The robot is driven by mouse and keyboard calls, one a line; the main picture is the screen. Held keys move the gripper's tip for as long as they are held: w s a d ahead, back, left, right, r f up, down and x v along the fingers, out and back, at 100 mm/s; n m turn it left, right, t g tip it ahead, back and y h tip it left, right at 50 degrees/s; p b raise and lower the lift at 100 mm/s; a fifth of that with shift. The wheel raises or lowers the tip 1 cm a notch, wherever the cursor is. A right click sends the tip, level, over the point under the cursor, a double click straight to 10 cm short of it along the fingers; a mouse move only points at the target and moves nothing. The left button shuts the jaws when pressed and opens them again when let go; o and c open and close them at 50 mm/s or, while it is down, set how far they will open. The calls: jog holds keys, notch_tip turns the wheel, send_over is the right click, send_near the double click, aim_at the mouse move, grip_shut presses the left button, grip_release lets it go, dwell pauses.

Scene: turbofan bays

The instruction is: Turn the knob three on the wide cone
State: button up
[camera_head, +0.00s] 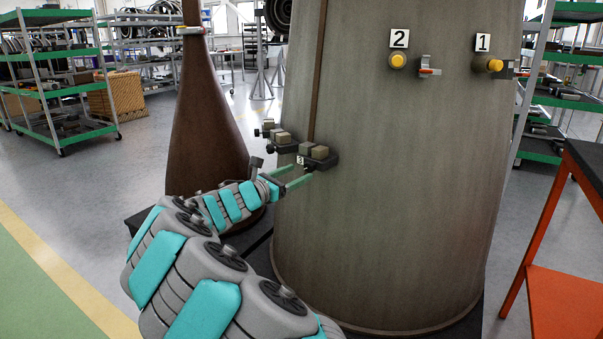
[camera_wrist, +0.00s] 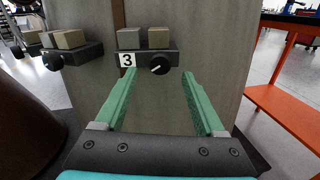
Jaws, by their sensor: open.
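The wide cone (camera_head: 390,190) is a large grey-brown tapered body at centre right in the head view. It also fills the middle of the wrist view (camera_wrist: 210,30). In the wrist view, knob three (camera_wrist: 160,65) is a small black round knob with a light mark, just right of a white label "3" (camera_wrist: 127,60). In the head view the knob itself is hard to make out beside the small label. My gripper (camera_head: 299,175) has long green fingers and is open, pointing at the cone. In the wrist view my gripper (camera_wrist: 157,72) has its fingers apart, either side of the knob, with nothing held between them.
A black bracket with blocks (camera_wrist: 145,40) sits above the knob, with another bracket (camera_wrist: 66,50) to its left. A narrow brown cone (camera_head: 209,120) stands left; an orange-framed table (camera_head: 560,300) stands right.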

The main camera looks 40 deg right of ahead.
jog(key=a, duration=0.4)
jog(key=shift+s+a, duration=0.25)
jog(key=shift+s, duration=0.15)
jog(key=s+a+f+m+g+y, duration=0.1)
jog(key=s+f+m+g+y, duration=0.25)
jog(key=s+m, duration=0.55)
jog(key=s+a+f+m+g+y, duration=0.2)
jog(key=s+m+y, duration=0.2)
jog(key=s, duration=0.9)
jog(key=s+a+f+m+y, duration=0.2)
jog(key=s+a+f+y, duration=0.1)
jog(key=s+a, duration=0.3)
jog(key=s+a+f+m+y, duration=0.2)
jog(key=s+a, duration=0.5)
jog(key=a, duration=0.4)
jog(key=s+a+f+m+y, duration=0.2)
jog(key=s+a+f+y, duration=0.1)
jog(key=s+a+y, duration=0.2)
jog(key=s+a, duration=0.2)
jog(key=a, duration=0.2)
jog(key=shift+f, duration=0.4)
